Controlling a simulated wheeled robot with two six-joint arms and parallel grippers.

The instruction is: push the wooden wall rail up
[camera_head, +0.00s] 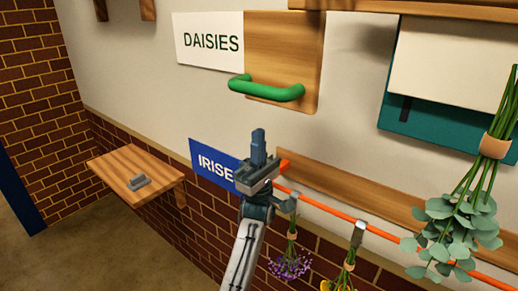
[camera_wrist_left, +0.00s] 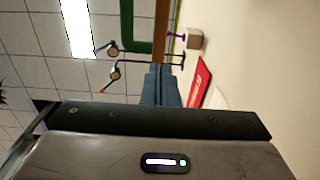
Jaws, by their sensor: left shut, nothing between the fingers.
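A long wooden rail (camera_head: 345,186) runs along the wall behind my left gripper, sloping down to the right. Above it, a wooden panel (camera_head: 290,50) with a green handle (camera_head: 265,89) is on the wall beside the DAISIES sign (camera_head: 209,41). My left gripper (camera_head: 258,137) is shut and empty, fingers pointing up, below the handle with a gap between them. In the left wrist view the shut fingers (camera_wrist_left: 161,86) point toward the green handle (camera_wrist_left: 136,38) and a wooden edge (camera_wrist_left: 161,22). My right gripper is not in view.
An orange rod (camera_head: 345,217) carries hooks with hanging flowers (camera_head: 290,262). A eucalyptus bunch (camera_head: 450,225) hangs at right. The blue IRISE sign (camera_head: 212,165) is close left of my gripper. A small wooden shelf (camera_head: 135,170) with a grey object juts out at left.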

